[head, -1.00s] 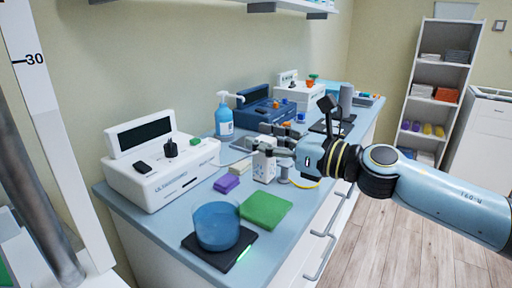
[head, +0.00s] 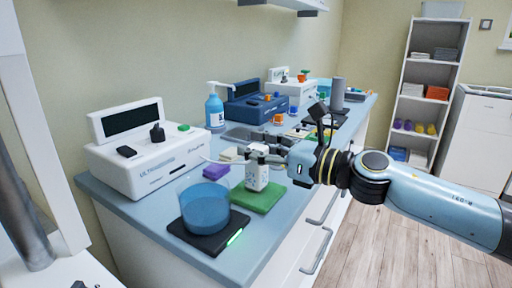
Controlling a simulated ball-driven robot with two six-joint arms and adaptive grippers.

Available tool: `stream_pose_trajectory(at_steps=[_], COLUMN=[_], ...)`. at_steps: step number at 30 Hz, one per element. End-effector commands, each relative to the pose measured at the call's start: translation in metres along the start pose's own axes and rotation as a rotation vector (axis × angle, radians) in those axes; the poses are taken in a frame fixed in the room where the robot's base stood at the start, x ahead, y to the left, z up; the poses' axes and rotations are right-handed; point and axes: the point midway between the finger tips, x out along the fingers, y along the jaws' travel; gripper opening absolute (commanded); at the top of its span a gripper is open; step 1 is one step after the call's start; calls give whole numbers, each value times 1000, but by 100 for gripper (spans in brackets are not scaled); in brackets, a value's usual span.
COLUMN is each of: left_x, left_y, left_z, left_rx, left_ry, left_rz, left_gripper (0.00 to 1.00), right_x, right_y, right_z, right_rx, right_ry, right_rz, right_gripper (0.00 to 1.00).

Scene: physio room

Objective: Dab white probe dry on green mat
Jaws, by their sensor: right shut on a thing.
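The white probe (head: 257,177) is upright, with its lower end over the green mat (head: 268,199) in the middle of the counter. I cannot tell whether it touches the mat. My right gripper (head: 266,154) is shut on its upper part, reaching in from the right. The fingers hide the top of the probe. A thin pale cable (head: 218,161) runs from the white machine (head: 150,150) toward the probe. My left gripper is out of view.
A blue-tinted bowl (head: 205,207) on a dark pad (head: 208,238) with a green light stands left of the mat. A purple block (head: 215,172), a pale block (head: 229,154) and a blue pump bottle (head: 215,112) are behind. Shelves (head: 433,80) stand far right.

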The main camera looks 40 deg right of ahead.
Motion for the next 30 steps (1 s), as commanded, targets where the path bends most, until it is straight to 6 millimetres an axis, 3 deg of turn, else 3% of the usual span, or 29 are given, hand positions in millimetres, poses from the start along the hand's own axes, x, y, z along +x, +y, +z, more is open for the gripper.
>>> stream_pose_trajectory(at_steps=[30], left_x=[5], left_y=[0], left_z=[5], left_rx=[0], left_ry=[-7], left_rz=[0], left_gripper=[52], right_x=[0], right_y=[0], right_z=[-5], right_rx=[0], right_ry=[-1], right_rz=[0], right_gripper=[0])
